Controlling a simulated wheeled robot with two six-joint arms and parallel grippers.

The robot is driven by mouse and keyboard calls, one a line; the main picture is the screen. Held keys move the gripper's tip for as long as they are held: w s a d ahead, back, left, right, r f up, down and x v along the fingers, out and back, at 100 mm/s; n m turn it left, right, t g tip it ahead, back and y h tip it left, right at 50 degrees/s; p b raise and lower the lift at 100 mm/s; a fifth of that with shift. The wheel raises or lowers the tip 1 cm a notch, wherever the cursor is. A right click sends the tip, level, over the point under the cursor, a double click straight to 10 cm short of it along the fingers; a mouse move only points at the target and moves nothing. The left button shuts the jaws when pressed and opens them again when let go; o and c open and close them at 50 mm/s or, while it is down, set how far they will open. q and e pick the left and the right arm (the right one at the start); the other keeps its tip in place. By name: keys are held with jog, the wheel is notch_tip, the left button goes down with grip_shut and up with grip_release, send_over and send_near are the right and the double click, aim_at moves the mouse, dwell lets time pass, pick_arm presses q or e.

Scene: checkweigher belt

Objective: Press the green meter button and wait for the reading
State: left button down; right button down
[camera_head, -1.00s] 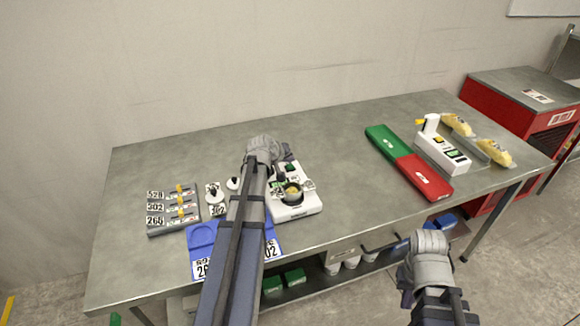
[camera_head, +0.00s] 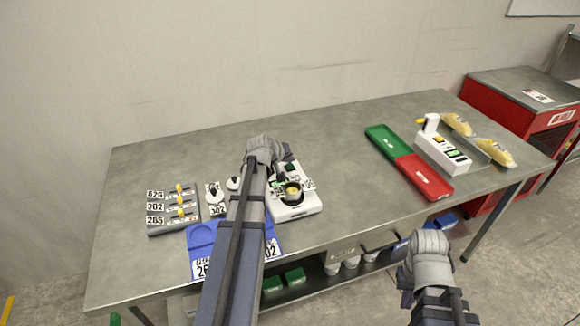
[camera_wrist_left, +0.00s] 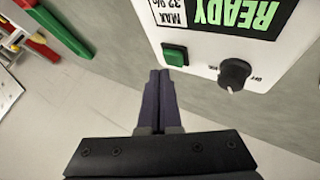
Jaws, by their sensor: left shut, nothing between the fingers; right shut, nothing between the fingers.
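The white meter (camera_head: 297,208) stands at the front of the table, partly behind my left arm. In the left wrist view its panel shows a green button (camera_wrist_left: 174,55), a black knob (camera_wrist_left: 234,73) and a lit green display (camera_wrist_left: 238,14) reading READY. My left gripper (camera_wrist_left: 160,73) is shut and empty, its fingertips beside the button; I cannot tell whether they touch it. In the head view a small round cup with yellow contents (camera_head: 293,190) sits on the meter. My right gripper (camera_head: 406,298) is shut, away from the table's front edge, and shows only in small part.
A numbered grey rack (camera_head: 174,222) and a blue tray (camera_head: 203,234) lie to the left. A green and red tray (camera_head: 425,178) and a white device (camera_head: 442,153) with yellow bags (camera_head: 495,152) are at the right. The table's middle back is clear.

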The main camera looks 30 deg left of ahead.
aim_at(289, 168)
pick_arm(q)
jog(key=shift+f, duration=0.4)
jog(key=shift+f+b, duration=0.4)
jog(key=shift+b, duration=0.3)
dwell(0.3)
jog(key=shift+r, duration=0.1)
jog(key=shift+r+p, duration=0.8)
jog(key=shift+p, duration=0.1)
jog(key=shift+r, duration=0.1)
notch_tip(289, 168, up, 5)
jog(key=p, duration=0.5)
dwell(0.7)
